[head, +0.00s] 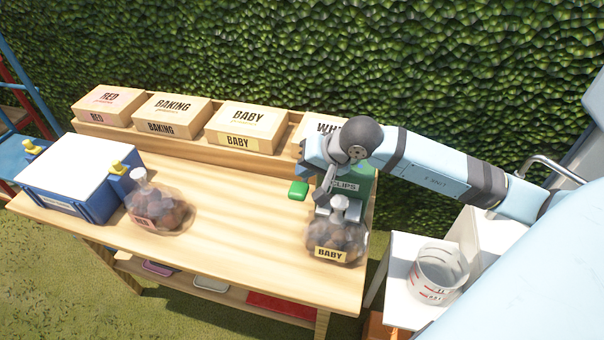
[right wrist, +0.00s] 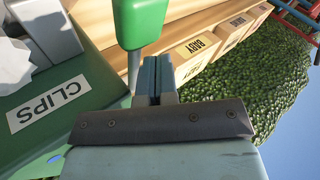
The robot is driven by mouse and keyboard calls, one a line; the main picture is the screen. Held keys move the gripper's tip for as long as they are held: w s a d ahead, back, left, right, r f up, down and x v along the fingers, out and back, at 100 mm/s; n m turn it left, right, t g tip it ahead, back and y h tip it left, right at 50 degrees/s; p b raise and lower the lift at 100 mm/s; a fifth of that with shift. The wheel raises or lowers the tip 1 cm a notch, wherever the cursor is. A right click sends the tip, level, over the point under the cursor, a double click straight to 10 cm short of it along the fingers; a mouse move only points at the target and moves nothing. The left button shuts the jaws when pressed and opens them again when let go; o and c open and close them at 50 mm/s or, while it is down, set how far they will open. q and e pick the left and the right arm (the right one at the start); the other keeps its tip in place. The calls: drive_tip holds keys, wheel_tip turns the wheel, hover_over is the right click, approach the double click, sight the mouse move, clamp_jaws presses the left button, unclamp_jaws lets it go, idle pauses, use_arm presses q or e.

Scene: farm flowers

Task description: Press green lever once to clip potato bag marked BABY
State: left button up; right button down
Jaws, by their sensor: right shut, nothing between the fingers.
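The potato bag marked BABY (head: 350,240) stands upright at the right end of the wooden table, its white gathered top at the front of the green CLIPS machine (head: 358,187). The machine also shows in the right wrist view (right wrist: 85,125). The green lever (head: 298,190) sticks out to the left of the machine; its handle shows in the right wrist view (right wrist: 145,22). My right gripper (head: 325,187) is shut and empty, beside the lever; its fingers (right wrist: 157,75) appear close to the lever's rod. Whether they touch is unclear. My left gripper is out of view.
A bag marked RED (head: 160,208) stands on the left of the table (head: 235,240), near a blue box with a white top (head: 75,165). Potato boxes, including BABY (head: 248,120), line the back. A measuring jug (head: 438,270) stands at right. The table's middle is clear.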

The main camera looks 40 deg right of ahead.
drive_tip(key=shift+w+d+r+p, duration=0.1)
drive_tip(key=shift+r+p, duration=0.05)
drive_tip(key=shift+r, duration=0.45)
drive_tip(key=shift+w+d+r+p, duration=0.1)
drive_tip(key=shift+r+p, duration=0.05)
drive_tip(key=shift+r, duration=0.4)
drive_tip(key=r, duration=0.1)
drive_tip(key=r+p, duration=0.1)
drive_tip(key=r, duration=0.1)
drive_tip(key=d+r, duration=0.1)
drive_tip(key=shift+w+r, duration=0.35)
drive_tip(key=shift+r, duration=0.05)
